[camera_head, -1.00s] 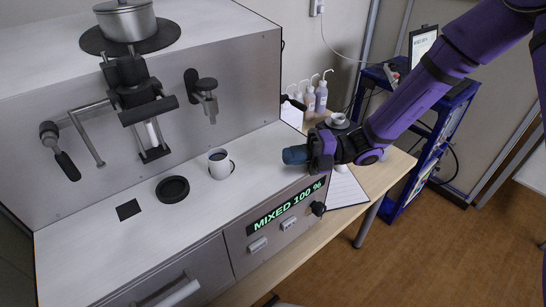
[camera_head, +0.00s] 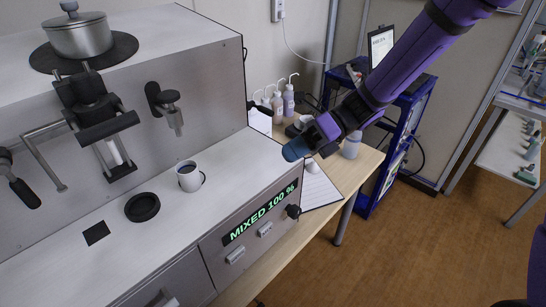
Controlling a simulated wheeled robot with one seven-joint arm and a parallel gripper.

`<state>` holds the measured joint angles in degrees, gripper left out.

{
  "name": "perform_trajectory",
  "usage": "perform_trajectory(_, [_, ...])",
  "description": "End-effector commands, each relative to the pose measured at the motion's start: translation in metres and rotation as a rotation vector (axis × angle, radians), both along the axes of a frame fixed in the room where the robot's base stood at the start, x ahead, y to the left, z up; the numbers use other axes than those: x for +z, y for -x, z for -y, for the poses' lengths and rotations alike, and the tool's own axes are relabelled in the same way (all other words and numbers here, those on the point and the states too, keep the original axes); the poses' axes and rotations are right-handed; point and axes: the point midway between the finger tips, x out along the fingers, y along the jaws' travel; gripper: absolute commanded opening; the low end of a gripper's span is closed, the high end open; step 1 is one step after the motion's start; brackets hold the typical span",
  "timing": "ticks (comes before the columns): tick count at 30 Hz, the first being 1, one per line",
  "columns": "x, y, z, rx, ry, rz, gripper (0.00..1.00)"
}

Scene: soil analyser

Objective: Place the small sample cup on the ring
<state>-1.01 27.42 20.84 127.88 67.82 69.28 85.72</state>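A thick black ring-shaped piece (camera_head: 142,207) lies on the worktop to the cup's left and nearer the front. My gripper (camera_head: 295,150) is to the right of the cup, apart from it, above the worktop's right edge. Its blue tip points left. Its fingers are too small to read, and I see nothing clearly held.
A black square (camera_head: 96,233) lies left of the ring-shaped piece. A spouted fixture (camera_head: 97,120) and a tap (camera_head: 166,105) stick out behind the worktop. The worktop between cup and gripper is clear.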

Motion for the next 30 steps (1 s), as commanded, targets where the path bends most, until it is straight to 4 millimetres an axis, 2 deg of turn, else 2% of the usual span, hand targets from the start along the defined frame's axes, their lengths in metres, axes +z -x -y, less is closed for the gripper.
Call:
perform_trajectory(3, [0.021, 0.011, 0.025, 0.101, 0.021, 0.245, 0.00])
perform_trajectory(15, [0.079, 0.050, 0.115, 0.529, 0.115, 0.967, 0.00])
perform_trajectory(24, [0.119, 0.084, 0.184, 0.934, 0.225, 1.396, 0.00])
perform_trajectory(30, [0.145, 0.110, 0.228, 1.246, 0.319, 1.610, 0.00])
